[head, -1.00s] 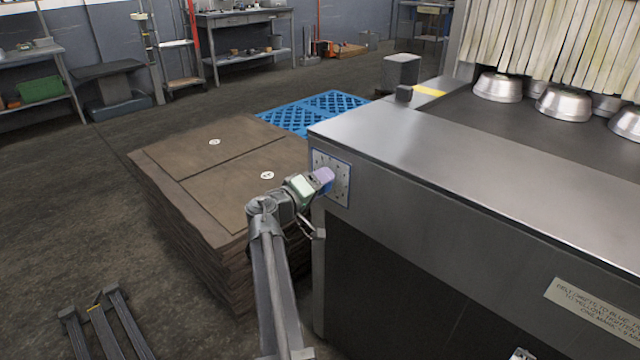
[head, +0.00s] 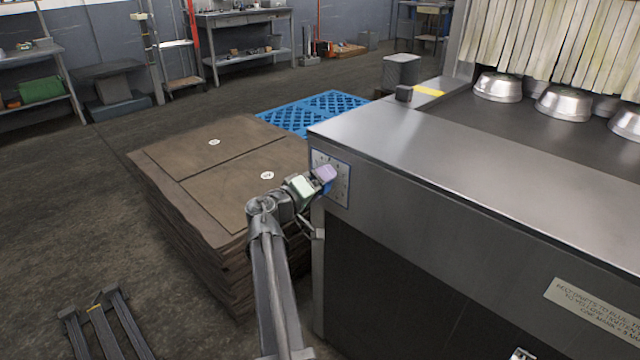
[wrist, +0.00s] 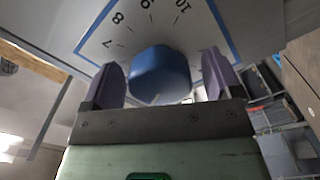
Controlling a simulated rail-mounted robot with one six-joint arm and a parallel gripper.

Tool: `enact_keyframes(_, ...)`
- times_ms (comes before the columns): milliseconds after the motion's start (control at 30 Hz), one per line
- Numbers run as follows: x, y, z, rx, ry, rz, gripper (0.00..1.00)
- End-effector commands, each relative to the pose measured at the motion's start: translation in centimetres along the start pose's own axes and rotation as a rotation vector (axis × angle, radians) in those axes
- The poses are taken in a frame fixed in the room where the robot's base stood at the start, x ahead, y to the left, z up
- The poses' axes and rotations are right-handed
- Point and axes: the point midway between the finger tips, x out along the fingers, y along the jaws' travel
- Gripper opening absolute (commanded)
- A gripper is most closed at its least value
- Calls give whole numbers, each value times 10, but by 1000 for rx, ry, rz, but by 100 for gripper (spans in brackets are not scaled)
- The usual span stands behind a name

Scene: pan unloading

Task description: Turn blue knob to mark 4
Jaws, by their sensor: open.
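The blue knob (wrist: 160,75) sits between the two purple fingers of my gripper (wrist: 163,72) in the wrist view. The fingers are open, one on each side of it. A small gap shows on the right; contact on the left cannot be told. The white dial plate (wrist: 188,40) with a blue border shows 7, 8, 9 and 10 around the knob. The mark 4 and the knob's pointer cannot be made out. In the head view my gripper (head: 326,178) is at the dial plate (head: 343,188) on the machine's end, with a bit of blue knob (head: 328,187) below the finger.
The steel machine (head: 420,130) fills the right, with several metal pans (head: 497,88) on its belt by the strip curtain. A stack of brown sheets (head: 200,190) stands close to my arm's left. A blue pallet (head: 312,112) lies behind it. Open floor is at the left.

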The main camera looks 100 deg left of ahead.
Motion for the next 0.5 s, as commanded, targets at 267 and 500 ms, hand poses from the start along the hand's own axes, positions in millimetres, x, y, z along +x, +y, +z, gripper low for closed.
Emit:
enact_keyframes(267, -46, 1, 1, 0, 2, -1, 84)
enact_keyframes(500, -98, 0, 1, 0, 1, -1, 84)
